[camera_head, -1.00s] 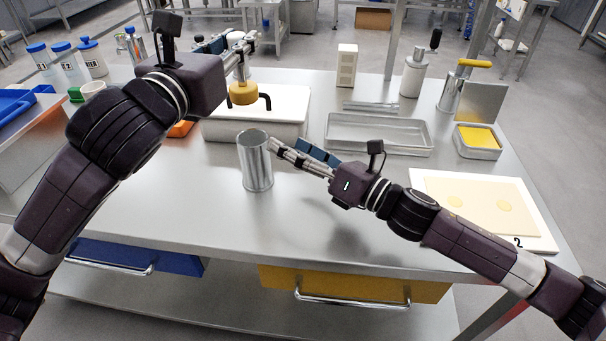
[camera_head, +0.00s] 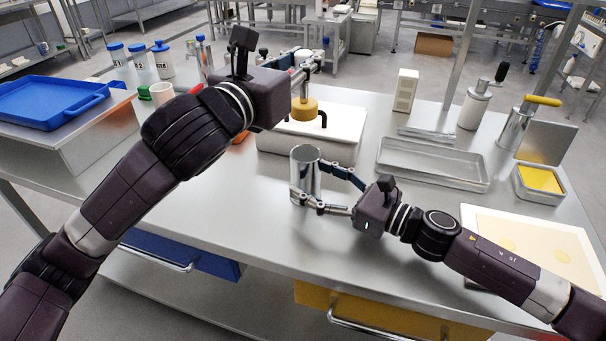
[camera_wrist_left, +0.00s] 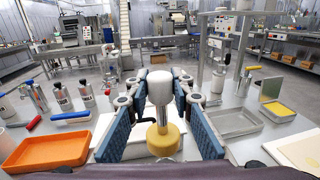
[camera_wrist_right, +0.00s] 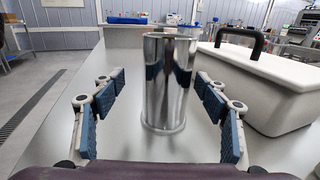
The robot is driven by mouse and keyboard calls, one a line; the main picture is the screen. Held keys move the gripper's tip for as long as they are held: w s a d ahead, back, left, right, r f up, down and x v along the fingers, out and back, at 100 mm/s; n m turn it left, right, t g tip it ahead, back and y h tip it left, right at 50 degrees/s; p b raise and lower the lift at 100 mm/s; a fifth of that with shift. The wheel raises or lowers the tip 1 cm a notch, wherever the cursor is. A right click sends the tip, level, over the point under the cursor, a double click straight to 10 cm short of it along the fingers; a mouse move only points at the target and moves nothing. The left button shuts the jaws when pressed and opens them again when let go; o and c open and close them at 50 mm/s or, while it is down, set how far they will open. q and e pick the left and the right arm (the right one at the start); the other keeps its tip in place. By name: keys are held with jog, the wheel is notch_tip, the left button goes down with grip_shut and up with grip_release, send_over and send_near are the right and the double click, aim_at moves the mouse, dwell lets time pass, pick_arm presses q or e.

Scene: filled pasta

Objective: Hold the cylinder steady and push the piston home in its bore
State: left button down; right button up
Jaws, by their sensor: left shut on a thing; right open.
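The open-topped metal cylinder (camera_head: 305,178) stands upright on the steel table, and it fills the middle of the right wrist view (camera_wrist_right: 168,85). My right gripper (camera_head: 312,182) is open, with one finger on each side of the cylinder. In the right wrist view gaps show between both fingers and its wall. My left gripper (camera_head: 304,72) is shut on the piston's rod. The piston (camera_head: 304,109) has a yellow disc that hangs below the gripper and appears above the cylinder's mouth. In the left wrist view the piston (camera_wrist_left: 163,138) shows a pale knob on top. Inside the bore is mostly hidden.
A white box with black handles (camera_head: 340,140) stands just behind the cylinder. A metal tray (camera_head: 435,172), a tin of yellow contents (camera_head: 541,180) and a pale board (camera_head: 500,225) lie to the right. A blue tray (camera_head: 50,105) is at left. The table in front is clear.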

aim_at(313, 180)
jog(key=shift+x, duration=1.65)
jog(key=c, duration=1.6)
jog(key=shift+o, duration=0.2)
